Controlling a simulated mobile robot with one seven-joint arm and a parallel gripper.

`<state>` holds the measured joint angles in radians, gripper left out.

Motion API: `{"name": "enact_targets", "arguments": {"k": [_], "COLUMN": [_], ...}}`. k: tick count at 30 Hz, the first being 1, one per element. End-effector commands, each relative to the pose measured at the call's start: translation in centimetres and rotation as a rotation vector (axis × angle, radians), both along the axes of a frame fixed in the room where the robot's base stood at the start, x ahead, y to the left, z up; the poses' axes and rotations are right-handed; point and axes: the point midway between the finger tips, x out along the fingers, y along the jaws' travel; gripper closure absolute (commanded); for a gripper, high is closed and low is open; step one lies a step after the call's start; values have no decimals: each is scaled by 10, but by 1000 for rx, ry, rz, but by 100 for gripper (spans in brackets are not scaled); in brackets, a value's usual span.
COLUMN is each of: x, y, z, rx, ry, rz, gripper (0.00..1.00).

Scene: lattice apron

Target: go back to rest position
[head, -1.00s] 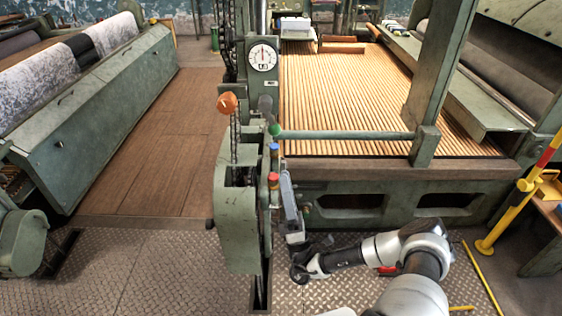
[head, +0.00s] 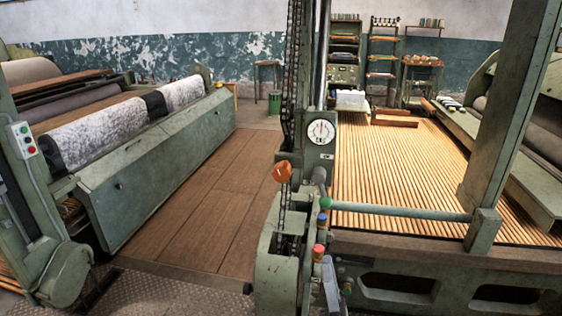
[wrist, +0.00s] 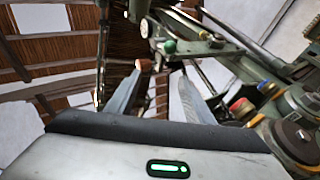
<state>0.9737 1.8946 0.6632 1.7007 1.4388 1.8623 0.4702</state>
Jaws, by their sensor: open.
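My gripper (wrist: 161,76) is in the wrist view, with its two grey-blue fingers apart and nothing between them. It points up toward the beams and the machine's control post. In the head view a small part of my gripper (head: 331,284) shows at the bottom edge, just right of the control post (head: 278,262). The rest of my arm is out of that view. The post carries an orange knob (head: 283,172), a green knob (head: 325,203) and a red knob (head: 318,251). Whether my gripper touches the post cannot be told.
A slatted wooden bed (head: 395,175) lies right of the post, crossed by a green bar (head: 400,211). A dial (head: 321,131) stands above the post. A wooden walkway (head: 205,215) is clear on the left, beside a machine with a speckled roll (head: 100,135).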

Motion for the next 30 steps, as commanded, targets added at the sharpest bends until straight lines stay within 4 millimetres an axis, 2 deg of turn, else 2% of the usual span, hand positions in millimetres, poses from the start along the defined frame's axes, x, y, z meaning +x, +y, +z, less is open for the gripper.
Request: {"name": "enact_targets", "arguments": {"k": [3, 6, 12, 15, 21, 26, 30], "x": [-4, -19, -67, -94, -142, -170, -186], "y": [36, 74, 131, 147, 153, 138, 117], "z": [33, 58, 84, 90, 96, 104, 117], "rx": [-192, -402, -824, -1034, -1445, -1763, -2029], "ry": [-70, -150, -337, -446, -692, -914, -1126], "rz": [146, 293, 547, 652, 810, 879, 893], "gripper": [52, 52, 52, 52, 52, 52, 52]}}
